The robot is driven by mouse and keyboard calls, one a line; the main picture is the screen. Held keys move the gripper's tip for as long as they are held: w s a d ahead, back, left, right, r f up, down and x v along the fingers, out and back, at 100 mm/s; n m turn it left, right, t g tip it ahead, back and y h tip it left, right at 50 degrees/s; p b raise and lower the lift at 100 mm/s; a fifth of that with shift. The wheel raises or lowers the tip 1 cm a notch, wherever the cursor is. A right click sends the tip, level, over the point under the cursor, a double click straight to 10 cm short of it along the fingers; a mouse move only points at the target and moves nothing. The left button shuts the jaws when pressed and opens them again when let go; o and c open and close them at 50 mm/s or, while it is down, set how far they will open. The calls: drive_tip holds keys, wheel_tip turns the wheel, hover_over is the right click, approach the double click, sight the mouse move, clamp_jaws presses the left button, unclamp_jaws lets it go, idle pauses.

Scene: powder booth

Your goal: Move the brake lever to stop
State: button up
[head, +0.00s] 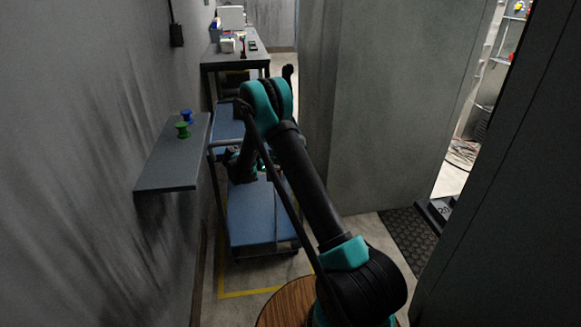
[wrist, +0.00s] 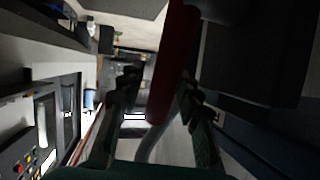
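A red bar (wrist: 172,65), which looks like the brake lever's handle, runs from the top of the wrist view down between the fingers of my gripper (wrist: 160,88). The two dark fingers stand apart, one on each side of the bar. A gap shows between the left finger and the bar; the right finger is close to it, and contact cannot be told. In the head view my gripper sits low over the blue cart (head: 262,218), largely hidden by my own arm. The lever is not clear there.
A grey wall shelf (head: 168,172) holds a green spool (head: 183,130) and a blue spool (head: 187,115). A dark table (head: 235,62) stands at the back. Open floor is narrow.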

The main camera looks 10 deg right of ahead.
drive_tip(key=shift+w+d+f, duration=0.15)
drive_tip(key=shift+d+f, duration=0.15)
drive_tip(key=shift+d, duration=0.3)
drive_tip(key=shift+c, duration=0.5)
clamp_jaws()
